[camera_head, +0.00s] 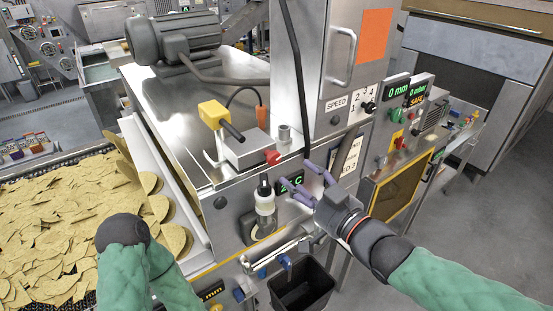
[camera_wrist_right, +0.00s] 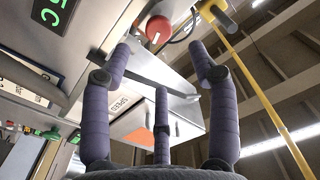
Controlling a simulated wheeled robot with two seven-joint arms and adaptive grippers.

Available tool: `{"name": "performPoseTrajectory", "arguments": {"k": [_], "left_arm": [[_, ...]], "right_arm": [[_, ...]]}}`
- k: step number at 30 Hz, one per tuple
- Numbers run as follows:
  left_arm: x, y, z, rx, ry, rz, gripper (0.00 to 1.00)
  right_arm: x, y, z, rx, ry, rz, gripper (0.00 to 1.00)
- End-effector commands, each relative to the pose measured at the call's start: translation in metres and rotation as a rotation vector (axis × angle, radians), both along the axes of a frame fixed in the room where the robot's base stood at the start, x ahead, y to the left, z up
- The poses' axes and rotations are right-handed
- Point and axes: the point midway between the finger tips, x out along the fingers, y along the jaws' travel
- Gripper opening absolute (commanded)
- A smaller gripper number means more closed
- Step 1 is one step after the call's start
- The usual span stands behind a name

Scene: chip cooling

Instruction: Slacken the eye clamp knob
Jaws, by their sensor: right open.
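A red round knob (camera_head: 272,157), which looks like the eye clamp knob, sits at the front end of a grey block on the machine top. A yellow sensor head (camera_head: 213,113) stands on a bracket above that block. My right gripper (camera_head: 308,184) is open and empty, below and right of the knob and apart from it. In the right wrist view the red knob (camera_wrist_right: 158,29) shows beyond the spread fingers of the gripper (camera_wrist_right: 160,60), near the top. My left gripper is out of view; only part of my left arm shows at the lower left.
A thin black cable hangs just behind the fingers. A conveyor of chips (camera_head: 60,220) lies left, and a black bin (camera_head: 302,285) is below.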

Motion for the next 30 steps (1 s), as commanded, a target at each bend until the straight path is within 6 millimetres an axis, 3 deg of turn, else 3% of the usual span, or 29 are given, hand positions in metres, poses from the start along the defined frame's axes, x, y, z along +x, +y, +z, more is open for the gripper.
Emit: {"name": "performPoseTrajectory", "arguments": {"k": [15, 30], "left_arm": [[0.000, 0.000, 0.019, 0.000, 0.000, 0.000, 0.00], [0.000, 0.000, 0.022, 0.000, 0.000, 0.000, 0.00]], "right_arm": [[0.065, 0.048, 0.001, 0.002, 0.004, 0.000, 0.60], [0.078, 0.057, -0.001, 0.002, 0.004, -0.001, 0.60]]}}
